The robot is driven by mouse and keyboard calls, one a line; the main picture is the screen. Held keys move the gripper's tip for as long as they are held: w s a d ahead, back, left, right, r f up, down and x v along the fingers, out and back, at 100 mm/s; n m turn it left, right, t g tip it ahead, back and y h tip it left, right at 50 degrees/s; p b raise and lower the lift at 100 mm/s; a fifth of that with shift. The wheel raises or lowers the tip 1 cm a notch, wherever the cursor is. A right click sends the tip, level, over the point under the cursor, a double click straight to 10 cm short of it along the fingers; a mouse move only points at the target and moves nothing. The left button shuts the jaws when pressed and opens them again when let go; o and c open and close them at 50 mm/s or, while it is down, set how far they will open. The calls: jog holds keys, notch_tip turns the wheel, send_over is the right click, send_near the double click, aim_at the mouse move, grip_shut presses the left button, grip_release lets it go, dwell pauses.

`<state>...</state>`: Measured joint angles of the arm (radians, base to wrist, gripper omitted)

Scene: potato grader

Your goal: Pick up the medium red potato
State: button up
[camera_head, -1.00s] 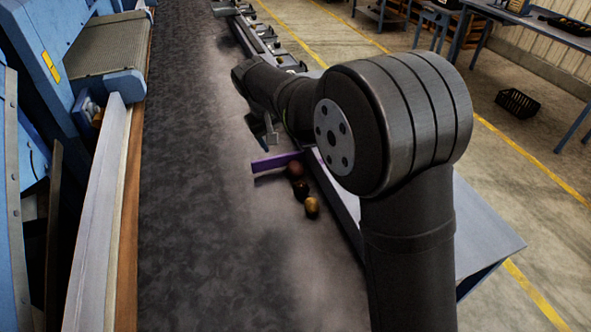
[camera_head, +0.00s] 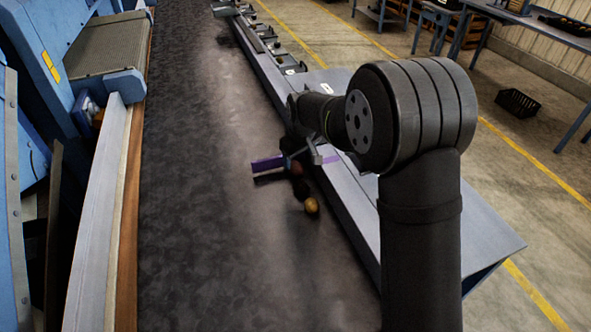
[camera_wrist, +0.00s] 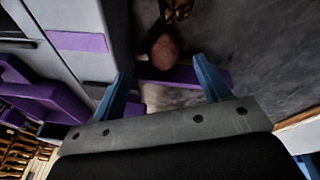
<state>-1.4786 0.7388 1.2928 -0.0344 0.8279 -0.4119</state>
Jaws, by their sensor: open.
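The red potato (camera_wrist: 165,52) is a dull reddish oval in the wrist view, ahead of my open fingers and close to the purple bar. In the head view the red potato (camera_head: 297,168) lies on the dark belt, partly hidden by my gripper. My gripper (camera_wrist: 163,84) is open and empty, its two blue fingers apart with the potato beyond their tips. In the head view my gripper (camera_head: 301,157) is over the purple bar, close to the potato. I cannot tell its exact height.
A purple bar (camera_head: 267,163) stands across the belt (camera_head: 215,230) by the potato. A yellow potato (camera_head: 312,205) lies nearer the camera, with a dark one (camera_head: 300,189) between. A grey metal ledge (camera_head: 350,205) runs along the right. The belt's left side is clear.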

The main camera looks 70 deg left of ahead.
aim_at(296, 166)
jog(key=shift+a+x, duration=0.15)
jog(key=shift+x, duration=1.65)
jog(key=shift+a+x, duration=0.15)
jog(key=shift+x, duration=1.6)
jog(key=shift+s+r, duration=0.1)
jog(key=shift+s, duration=0.15)
jog(key=c, duration=1.1)
